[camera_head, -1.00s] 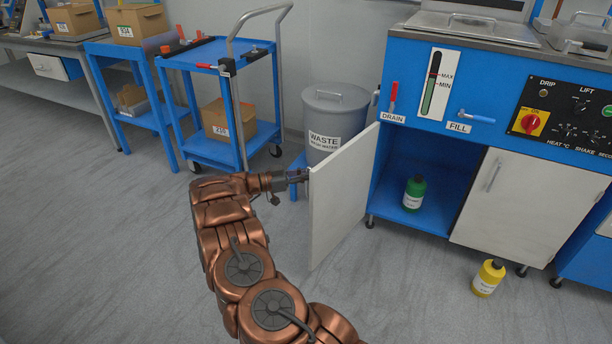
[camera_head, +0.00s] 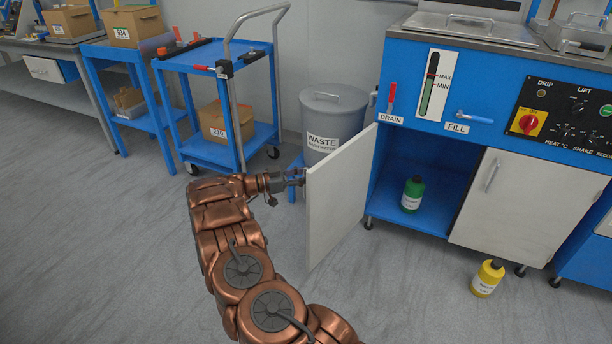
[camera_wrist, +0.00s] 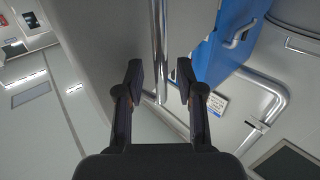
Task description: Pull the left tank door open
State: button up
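The left tank door (camera_head: 338,195) is a white panel swung wide open, standing out from the blue tank cabinet (camera_head: 445,140). My gripper (camera_head: 300,177) is at the door's outer side, near its free upper edge. In the wrist view my gripper (camera_wrist: 159,73) has its two fingers apart, with a chrome bar (camera_wrist: 158,45) that looks like the door handle running between them. I see no finger pressed on the bar. The open compartment holds a green bottle (camera_head: 413,194). The right door (camera_head: 525,205) is shut.
A grey waste bin (camera_head: 333,115) stands behind the open door. A blue cart (camera_head: 215,150) with a tall push handle stands behind my gripper. A yellow bottle (camera_head: 487,278) is on the floor before the right door.

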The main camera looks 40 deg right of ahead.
jog(key=shift+a, duration=0.15)
jog(key=v, duration=1.1)
jog(key=shift+w+a, duration=0.15)
jog(key=shift+a, duration=0.25)
